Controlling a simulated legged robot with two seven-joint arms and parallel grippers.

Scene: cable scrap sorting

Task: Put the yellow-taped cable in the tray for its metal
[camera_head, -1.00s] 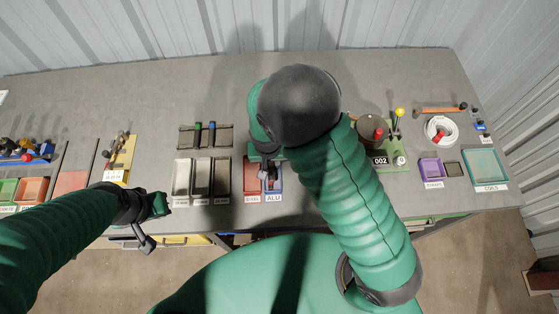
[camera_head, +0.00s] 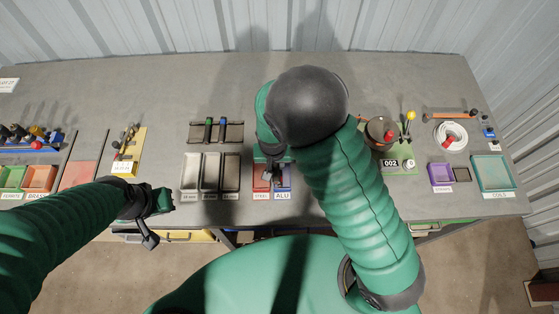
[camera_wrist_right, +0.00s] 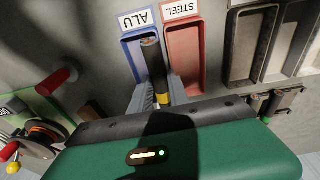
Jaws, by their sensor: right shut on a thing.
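My right gripper (camera_wrist_right: 160,95) is shut on the yellow-taped cable (camera_wrist_right: 152,57), a short black piece with a yellow band between the fingers. In the right wrist view the cable's free end lies over the blue tray labelled ALU (camera_wrist_right: 132,58). I cannot tell whether it touches the tray floor. The red tray labelled STEEL (camera_wrist_right: 186,54) is beside it and looks empty. In the head view my right gripper (camera_head: 272,172) is over these two trays and partly hides them. My left gripper (camera_head: 149,236) hangs near the table's front edge; its jaws are unclear.
Three grey trays (camera_head: 211,172) stand left of the red tray, with a dark rack (camera_head: 215,132) behind them. A green-based device marked 002 (camera_head: 398,165) stands to the right, then a purple tray (camera_head: 440,175) and a teal tray (camera_head: 493,172). The back of the table is clear.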

